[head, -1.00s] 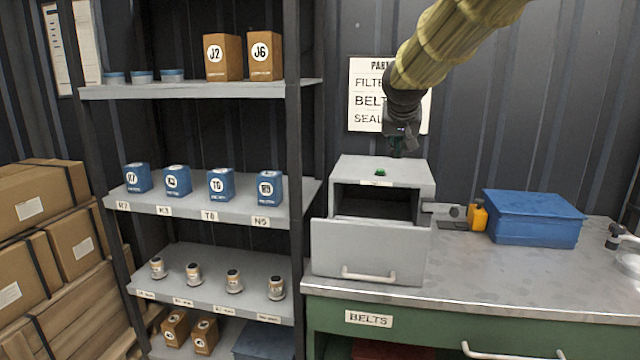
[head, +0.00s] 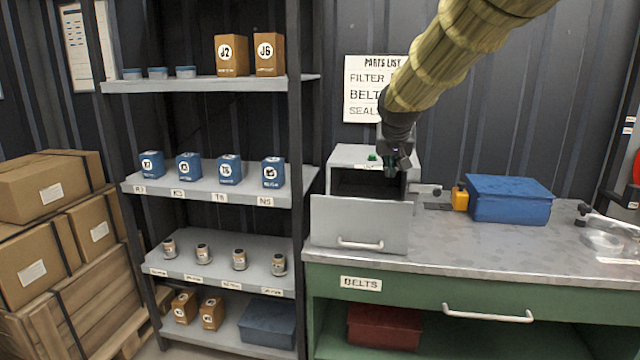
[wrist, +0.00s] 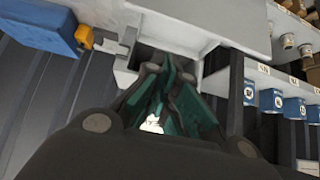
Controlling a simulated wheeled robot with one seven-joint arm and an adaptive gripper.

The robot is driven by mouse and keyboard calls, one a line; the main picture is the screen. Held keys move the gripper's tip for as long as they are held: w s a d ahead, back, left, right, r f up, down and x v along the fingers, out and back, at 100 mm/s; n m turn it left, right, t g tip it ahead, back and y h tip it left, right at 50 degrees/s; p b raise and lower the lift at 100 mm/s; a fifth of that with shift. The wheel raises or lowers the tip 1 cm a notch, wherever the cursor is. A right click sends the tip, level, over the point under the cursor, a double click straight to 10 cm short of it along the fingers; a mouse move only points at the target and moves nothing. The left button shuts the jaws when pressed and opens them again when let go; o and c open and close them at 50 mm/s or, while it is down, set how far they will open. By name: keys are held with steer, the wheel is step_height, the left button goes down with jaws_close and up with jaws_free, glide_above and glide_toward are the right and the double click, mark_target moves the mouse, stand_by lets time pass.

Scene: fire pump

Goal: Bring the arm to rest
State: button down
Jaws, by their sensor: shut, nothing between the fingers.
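My arm, in a yellow ribbed sleeve, reaches in from the top right of the head view. My gripper (head: 393,168) points down in front of the upper part of the grey metal box on the bench. In the wrist view the gripper's dark fingers (wrist: 172,105) are closed together with nothing between them. The grey box (head: 360,153) has its front drawer (head: 358,225) pulled out, and a dark opening shows above it. A small green thing (head: 372,156) sits on the box's top. Whether my gripper touches the box cannot be told.
A blue bin (head: 508,200) and a yellow item (head: 460,198) stand right of the box on the metal bench (head: 470,245). A shelf rack (head: 200,85) with labelled boxes and jars stands at left. Cartons (head: 45,190) are stacked at far left. Bench space in front of the blue bin is clear.

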steer(key=shift+n+g+y, duration=0.3)
steer(key=shift+g+y, duration=0.1)
steer(key=shift+g, duration=0.2)
steer(key=f, duration=0.4)
steer(key=s+f, duration=0.1)
steer(key=f, duration=0.3)
steer(key=f+p, duration=0.1)
steer(key=f, duration=0.4)
steer(key=shift+s, duration=0.35)
steer(key=s+f+g+p, duration=0.1)
steer(key=s+f, duration=0.4)
steer(key=f, duration=0.5)
steer(key=s+f+g+y, duration=0.1)
steer(key=s+f, duration=0.4)
steer(key=f, duration=0.5)
steer(key=s+f+g+p, duration=0.1)
steer(key=s+f, duration=0.4)
steer(key=f, duration=0.5)
steer(key=s+d+f+g+p, duration=0.1)
steer(key=s+d+f, duration=0.1)
steer(key=s+f, duration=0.85)
steer(key=s+d+f+g+p, duration=0.1)
steer(key=s+f, duration=0.2)
steer(key=s, duration=1.2)
steer(key=s+d+f+n+g+p, duration=0.1)
steer(key=s+d+f+g, duration=0.1)
steer(key=s, duration=1.4)
steer(key=shift+s+f, duration=0.15)
steer(key=shift+f, duration=0.65)
